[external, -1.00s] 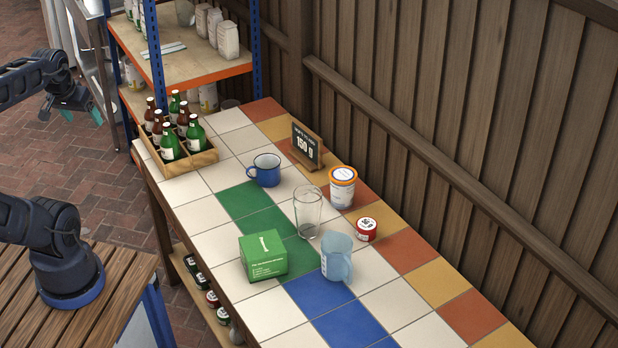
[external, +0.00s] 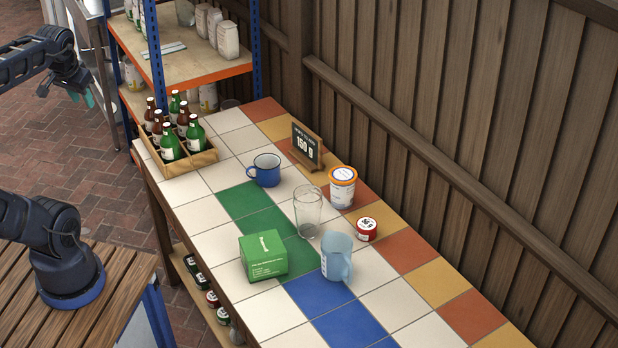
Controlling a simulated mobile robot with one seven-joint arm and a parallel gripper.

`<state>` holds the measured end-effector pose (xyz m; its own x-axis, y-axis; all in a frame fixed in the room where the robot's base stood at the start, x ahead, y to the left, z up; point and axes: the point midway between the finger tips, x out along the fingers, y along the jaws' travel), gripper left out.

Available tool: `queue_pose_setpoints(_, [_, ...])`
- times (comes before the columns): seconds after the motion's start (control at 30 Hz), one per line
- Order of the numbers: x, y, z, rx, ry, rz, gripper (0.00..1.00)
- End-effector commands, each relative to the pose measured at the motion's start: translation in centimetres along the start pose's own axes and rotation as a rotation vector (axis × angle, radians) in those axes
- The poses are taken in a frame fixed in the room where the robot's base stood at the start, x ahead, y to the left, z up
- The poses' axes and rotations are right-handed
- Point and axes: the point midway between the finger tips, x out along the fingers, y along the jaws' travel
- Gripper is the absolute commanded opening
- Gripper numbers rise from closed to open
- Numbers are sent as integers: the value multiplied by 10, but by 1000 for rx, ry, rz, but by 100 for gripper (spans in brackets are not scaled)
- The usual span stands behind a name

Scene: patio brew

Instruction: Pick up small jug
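The small jug (external: 336,258) is light blue and see-through, with a handle on its right side. It stands upright on the tiled table, at the edge of the blue tiles. My gripper (external: 80,97) is at the far upper left, beyond the table's left side and well away from the jug. Its teal fingertips point down and nothing shows between them. The view is too small to tell how far apart the fingers are.
Close to the jug stand a clear glass (external: 307,212), a green box (external: 263,256) and a red tin (external: 366,229). Farther back are an orange-lidded tub (external: 342,188), a blue mug (external: 265,170), a small sign (external: 307,147) and a bottle crate (external: 190,162). A wooden fence (external: 470,130) runs behind.

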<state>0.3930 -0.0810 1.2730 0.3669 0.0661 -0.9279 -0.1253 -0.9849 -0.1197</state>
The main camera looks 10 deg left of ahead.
Motion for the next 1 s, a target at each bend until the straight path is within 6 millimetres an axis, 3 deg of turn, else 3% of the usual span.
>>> queue_pose_setpoints(0.27, [12,9,-31,323,-44,-121,36])
queue_pose_setpoints(0.57, [22,45,-91,836,-63,-326,36])
queue_pose_setpoints(0.77, [24,90,-133,1179,-44,-477,36])
queue_pose_setpoints(1.0, [20,172,-175,1579,17,-679,36])
